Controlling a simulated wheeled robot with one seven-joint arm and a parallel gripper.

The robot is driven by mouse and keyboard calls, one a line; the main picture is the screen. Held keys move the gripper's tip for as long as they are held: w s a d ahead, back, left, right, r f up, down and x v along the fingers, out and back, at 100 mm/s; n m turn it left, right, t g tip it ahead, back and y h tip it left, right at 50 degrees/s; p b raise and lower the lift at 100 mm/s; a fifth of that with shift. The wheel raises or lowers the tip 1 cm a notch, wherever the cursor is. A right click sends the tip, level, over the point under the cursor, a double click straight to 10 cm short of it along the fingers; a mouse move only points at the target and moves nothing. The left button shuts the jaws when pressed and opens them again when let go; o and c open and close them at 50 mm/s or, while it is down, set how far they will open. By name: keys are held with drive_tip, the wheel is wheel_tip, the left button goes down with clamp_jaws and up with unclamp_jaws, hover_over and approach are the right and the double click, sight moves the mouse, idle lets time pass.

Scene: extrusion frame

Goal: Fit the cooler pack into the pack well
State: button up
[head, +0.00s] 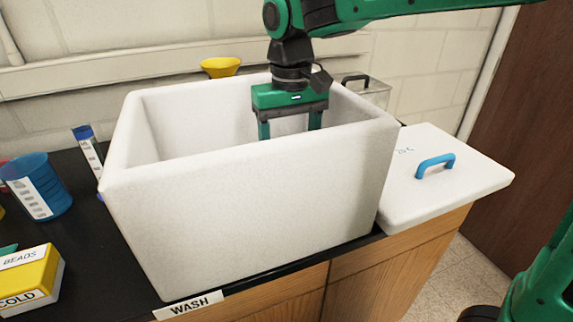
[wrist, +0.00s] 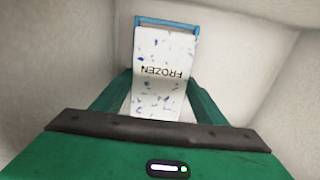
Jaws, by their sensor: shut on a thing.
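My gripper (head: 290,124) reaches down inside a white foam box (head: 250,220); its fingertips are hidden behind the box's front wall in the head view. In the wrist view the gripper's green fingers (wrist: 160,100) are shut on the cooler pack (wrist: 163,52), a white slab with blue specks, the word FROZEN and a blue bar at its far end. The pack is inside the box, between pale walls. I cannot make out the pack well, or whether the pack touches the box floor.
A white lid (head: 450,185) with a blue handle lies right of the box. A blue beaker (head: 38,186), a blue-capped tube (head: 88,148) and a yellow BEADS box (head: 32,278) stand to the left.

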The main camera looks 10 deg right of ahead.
drive_tip(key=shift+f, duration=1.3)
drive_tip(key=o, duration=1.5)
drive_tip(key=shift+c, duration=0.2)
wheel_tip(320, 180, up, 12)
drive_tip(key=shift+a, duration=0.1)
